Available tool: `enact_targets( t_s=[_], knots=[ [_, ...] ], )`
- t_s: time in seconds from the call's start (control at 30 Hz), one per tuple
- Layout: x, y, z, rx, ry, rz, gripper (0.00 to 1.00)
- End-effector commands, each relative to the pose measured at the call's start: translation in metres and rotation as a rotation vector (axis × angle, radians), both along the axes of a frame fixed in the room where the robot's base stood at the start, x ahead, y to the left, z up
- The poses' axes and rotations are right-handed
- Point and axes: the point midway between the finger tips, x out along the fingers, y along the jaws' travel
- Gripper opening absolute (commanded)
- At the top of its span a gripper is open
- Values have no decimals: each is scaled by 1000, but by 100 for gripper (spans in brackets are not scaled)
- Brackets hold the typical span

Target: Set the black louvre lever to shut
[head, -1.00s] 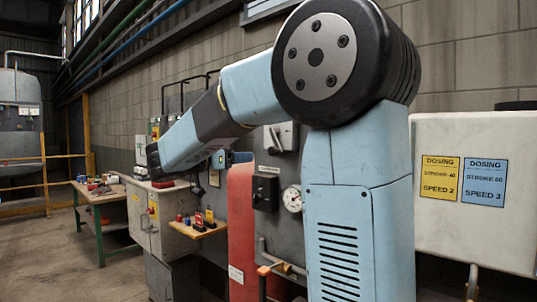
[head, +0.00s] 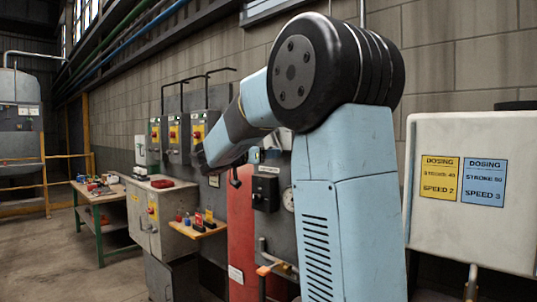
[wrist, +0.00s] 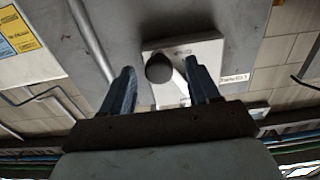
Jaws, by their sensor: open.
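In the wrist view, a round black knob (wrist: 159,68) stands out in front of a pale plate (wrist: 208,50) on a grey panel. A pale strip runs down to the right behind the knob. The knob looks like the end of the louvre lever; the lever's setting cannot be read. My gripper (wrist: 160,72) is open, its two blue fingers on either side of the knob with a gap to each. I cannot tell how far beyond the fingertips the knob lies. In the head view, my arm covers much of the plate, and the gripper is mostly hidden.
A black switch box (head: 265,191) and a round gauge (head: 288,198) are on the panel beside my arm. A red panel (head: 241,230) stands below. A small shelf (head: 203,230) holds small items. A white tank (head: 440,235) is at right. Floor at left is clear.

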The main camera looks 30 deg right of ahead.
Motion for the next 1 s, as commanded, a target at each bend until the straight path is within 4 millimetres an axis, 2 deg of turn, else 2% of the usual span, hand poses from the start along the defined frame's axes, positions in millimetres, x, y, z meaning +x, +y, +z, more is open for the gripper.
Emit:
enact_targets(
  t_s=[0.4,1.0],
  knots=[
    [2,-7,0,0,0,0,61],
    [2,-7,0,-1,0,1,3]
  ],
)
